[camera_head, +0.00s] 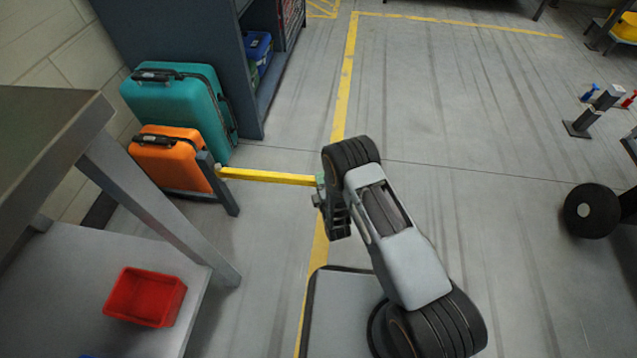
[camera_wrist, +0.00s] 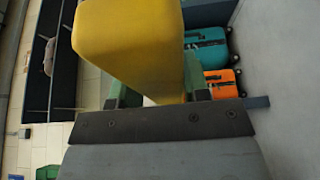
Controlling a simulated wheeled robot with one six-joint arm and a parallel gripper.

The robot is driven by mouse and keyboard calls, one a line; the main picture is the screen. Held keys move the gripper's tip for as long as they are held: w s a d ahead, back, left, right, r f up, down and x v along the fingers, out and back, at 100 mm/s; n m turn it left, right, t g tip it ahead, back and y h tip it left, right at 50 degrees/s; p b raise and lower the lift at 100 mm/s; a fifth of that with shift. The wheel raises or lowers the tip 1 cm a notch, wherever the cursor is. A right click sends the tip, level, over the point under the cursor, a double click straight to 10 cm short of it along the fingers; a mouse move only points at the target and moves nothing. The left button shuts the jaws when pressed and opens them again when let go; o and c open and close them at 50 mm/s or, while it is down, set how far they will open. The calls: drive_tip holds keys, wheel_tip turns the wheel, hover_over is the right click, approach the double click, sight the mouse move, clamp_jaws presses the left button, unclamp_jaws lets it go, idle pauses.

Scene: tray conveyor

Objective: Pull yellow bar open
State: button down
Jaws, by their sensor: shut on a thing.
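The yellow bar (camera_head: 270,176) runs level across the aisle from a dark post (camera_head: 217,184) at its left end to my gripper (camera_head: 321,190) at its right end. My gripper is shut on the bar near that end. In the wrist view the yellow bar (camera_wrist: 128,45) fills the upper middle, between the green fingers of my gripper (camera_wrist: 155,95). The fingertips are partly hidden behind the bar.
A teal suitcase (camera_head: 178,100) and an orange suitcase (camera_head: 165,160) stand behind the post. A grey table (camera_head: 45,150) and a red bin (camera_head: 145,296) are at left. A dark shelf (camera_head: 225,60) stands behind.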

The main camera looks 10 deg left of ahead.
drive_tip(key=shift+a, duration=0.1)
drive_tip(key=c, duration=0.6)
unclamp_jaws()
drive_tip(key=shift+w, duration=0.1)
drive_tip(key=shift+d, duration=0.2)
drive_tip(key=p+v, duration=1.3)
drive_tip(key=shift+s, duration=0.3)
